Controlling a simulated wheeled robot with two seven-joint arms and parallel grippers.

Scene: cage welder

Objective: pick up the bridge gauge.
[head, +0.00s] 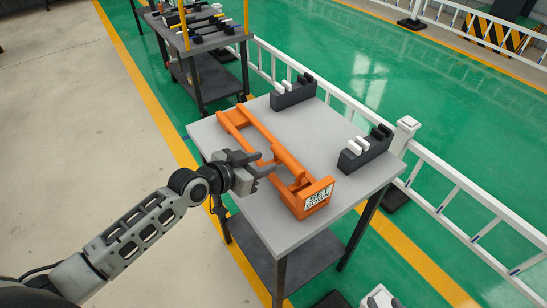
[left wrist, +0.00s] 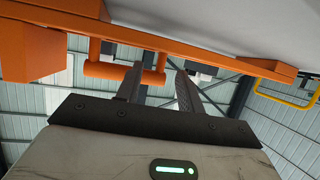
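The orange bridge gauge (head: 239,130) lies on the grey table, a long frame with two rails and a block with a white lettered label at its near end. My left gripper (head: 270,167) is at its left side, close to the middle, with fingers pointing towards it. In the left wrist view the gauge's long bar (left wrist: 210,51) crosses the top and a short round orange bar lies just beyond the fingertips. The two fingers (left wrist: 157,72) stand apart with nothing seen gripped between them. A pale and dark part at the bottom edge of the head view may be my right gripper.
Two dark blocks with white and black pieces stand on the table (head: 355,187), one at the back (head: 293,93) and one at the right (head: 365,150). A white railing (head: 450,195) runs behind the table. Another cart (head: 205,65) with tools stands farther back.

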